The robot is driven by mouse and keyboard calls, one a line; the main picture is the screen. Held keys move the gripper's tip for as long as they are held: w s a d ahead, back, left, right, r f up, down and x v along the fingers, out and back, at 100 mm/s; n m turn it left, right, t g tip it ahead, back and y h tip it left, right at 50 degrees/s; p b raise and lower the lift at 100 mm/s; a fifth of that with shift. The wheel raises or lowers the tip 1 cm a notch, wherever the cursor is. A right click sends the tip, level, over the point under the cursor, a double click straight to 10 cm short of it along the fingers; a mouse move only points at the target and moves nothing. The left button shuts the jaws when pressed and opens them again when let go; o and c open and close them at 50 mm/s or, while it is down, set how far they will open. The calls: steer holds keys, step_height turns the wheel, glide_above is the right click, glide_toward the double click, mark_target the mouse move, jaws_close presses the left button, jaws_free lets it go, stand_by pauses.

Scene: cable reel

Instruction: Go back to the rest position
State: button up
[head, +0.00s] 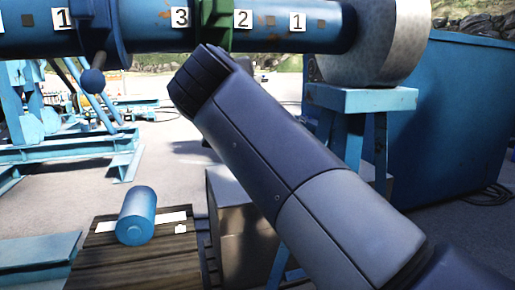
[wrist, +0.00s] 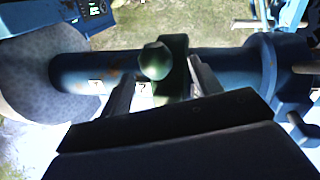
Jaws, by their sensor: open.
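My gripper (wrist: 160,80) is open in the wrist view, its two fingers apart. A green collar with a round green knob (wrist: 154,61) is straight ahead, and the knob shows between and just beyond the fingertips. I cannot tell whether the fingers touch it. In the head view my arm reaches up to just below the green collar (head: 214,22), which sits around a blue shaft (head: 337,26). The fingers and the green knob are hidden there behind my wrist.
A blue collar with a ball handle (head: 93,80) is left of the green one. Number labels mark the shaft. A grey drum (head: 372,40) is at its right end, above a blue stand (head: 362,99). A blue cylinder (head: 136,215) lies on a wooden top (head: 170,268) below. A blue container (head: 455,120) stands right.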

steer(key=w, duration=0.3)
steer(key=w+p, duration=0.1)
steer(key=w, duration=0.1)
steer(key=shift+w+a+r, duration=0.1)
steer(key=shift+w+a, duration=0.05)
steer(key=shift+a, duration=0.1)
steer(key=shift+d, duration=0.35)
steer(key=shift+d+f, duration=0.1)
steer(key=shift+f, duration=0.1)
